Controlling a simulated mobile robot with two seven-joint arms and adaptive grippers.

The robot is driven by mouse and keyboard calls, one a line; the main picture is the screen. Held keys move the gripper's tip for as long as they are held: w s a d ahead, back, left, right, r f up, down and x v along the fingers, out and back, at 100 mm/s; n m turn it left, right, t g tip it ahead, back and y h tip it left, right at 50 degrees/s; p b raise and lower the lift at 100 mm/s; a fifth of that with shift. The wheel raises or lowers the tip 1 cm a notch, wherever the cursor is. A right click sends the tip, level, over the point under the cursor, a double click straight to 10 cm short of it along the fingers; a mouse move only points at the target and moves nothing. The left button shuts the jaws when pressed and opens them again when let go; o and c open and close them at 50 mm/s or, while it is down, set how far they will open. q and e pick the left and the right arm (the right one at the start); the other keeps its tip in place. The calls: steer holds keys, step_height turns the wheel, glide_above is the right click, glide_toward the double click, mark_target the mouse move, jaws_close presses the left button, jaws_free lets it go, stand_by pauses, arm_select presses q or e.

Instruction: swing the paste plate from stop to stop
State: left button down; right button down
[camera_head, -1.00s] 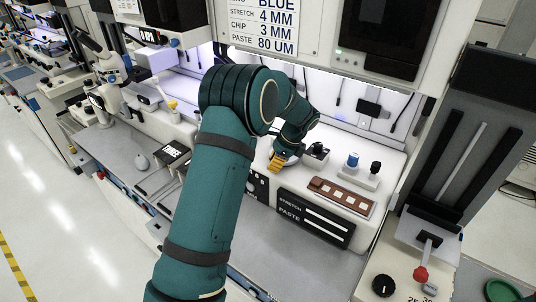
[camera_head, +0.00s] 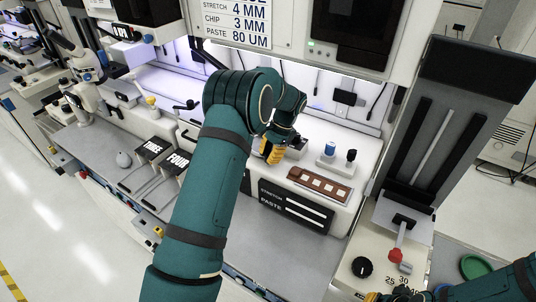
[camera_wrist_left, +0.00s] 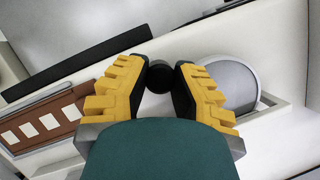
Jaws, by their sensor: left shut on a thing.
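My left gripper (camera_head: 272,152) reaches down onto the white bonder deck, behind the brown chip strip (camera_head: 320,186). In the left wrist view its yellow fingers (camera_wrist_left: 159,85) are shut on a small round black knob (camera_wrist_left: 158,77). A round grey plate (camera_wrist_left: 236,84), likely the paste plate, lies in a pale recess beside the right-hand finger. The finger covers part of it, and its link to the knob is hidden. The plate cannot be made out in the head view. My right gripper (camera_head: 385,296) is only partly in view at the bottom edge.
A blue knob (camera_head: 330,148) and a black knob (camera_head: 351,155) stand right of the left gripper. A black STRETCH/PASTE panel (camera_head: 294,206) is on the front. A red-tipped lever (camera_head: 396,255) and black dial (camera_head: 362,267) are at right, near my right arm.

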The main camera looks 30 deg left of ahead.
arm_select(q)
steer(key=shift+d+f, duration=0.1)
steer(key=shift+d, duration=0.05)
steer(key=c, duration=0.7)
jaws_free()
steer(key=shift+r, duration=0.25)
steer(key=v, duration=1.1)
steer(key=shift+w+r, duration=0.15)
steer(key=shift+r, duration=0.15)
